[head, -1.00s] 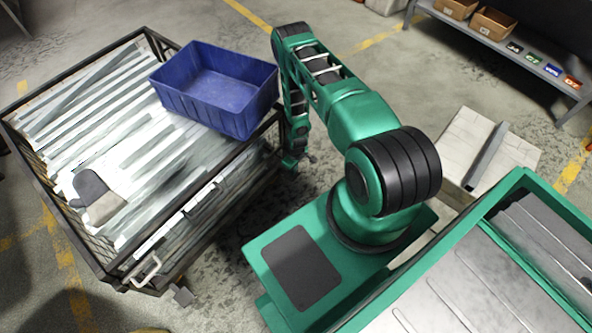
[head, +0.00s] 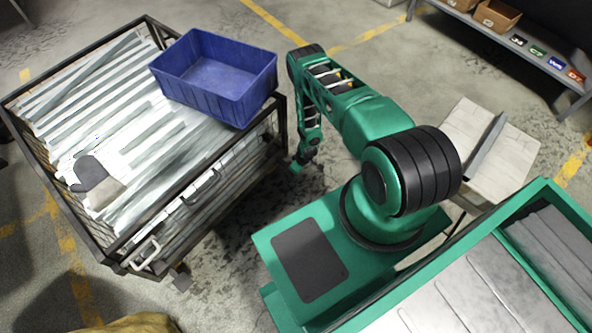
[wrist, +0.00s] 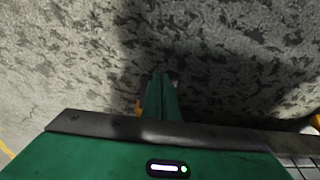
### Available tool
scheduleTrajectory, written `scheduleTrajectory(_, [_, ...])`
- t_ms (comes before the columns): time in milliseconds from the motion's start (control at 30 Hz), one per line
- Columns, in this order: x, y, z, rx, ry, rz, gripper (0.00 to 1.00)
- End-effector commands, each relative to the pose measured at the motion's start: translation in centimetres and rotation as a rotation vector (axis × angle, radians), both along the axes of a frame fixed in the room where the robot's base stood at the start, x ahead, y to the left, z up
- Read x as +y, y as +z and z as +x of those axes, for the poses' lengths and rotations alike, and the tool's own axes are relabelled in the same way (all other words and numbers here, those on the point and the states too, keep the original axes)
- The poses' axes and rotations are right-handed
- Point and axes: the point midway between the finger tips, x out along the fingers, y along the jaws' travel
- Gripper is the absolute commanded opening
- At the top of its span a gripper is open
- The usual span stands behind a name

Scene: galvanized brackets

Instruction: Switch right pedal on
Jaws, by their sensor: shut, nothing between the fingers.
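The wire cage cart (head: 62,224) of metal strips stands at the left in the head view. A small grey pedal-like plate (head: 181,281) sticks out low at its near corner. My gripper (head: 300,165) hangs low beside the cart's right corner, close to the floor. In the wrist view my gripper (wrist: 160,98) has its green fingers together over the stained floor, with nothing seen between them. A small pale piece shows just beyond the fingertips, too small to identify. I cannot make out a right pedal clearly; the gripper and cart corner may hide it.
A blue bin (head: 248,98) sits on the cart's right back corner, and gloves (head: 98,182) lie on the strips. A pale box (head: 513,160) with a strip on top stands at the right. A shelf (head: 545,68) is at the back right. Floor behind my arm is clear.

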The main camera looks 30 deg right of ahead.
Motion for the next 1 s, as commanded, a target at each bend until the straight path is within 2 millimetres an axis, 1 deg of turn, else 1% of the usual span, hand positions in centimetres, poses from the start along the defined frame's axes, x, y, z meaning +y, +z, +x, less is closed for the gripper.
scheduleTrajectory(200, [0.0, -0.9, -0.1, 0.001, 0.0, 0.0, 0.0])
scheduleTrajectory(433, [0.0, -1.2, 0.0, 0.0, 0.0, -0.001, 0.0])
scheduleTrajectory(867, [0.0, -1.3, 0.0, -0.002, 0.0, 0.0, 0.0])
scheduleTrajectory(1000, [0.0, -0.6, -0.1, -0.001, 0.001, -0.001, 0.0])
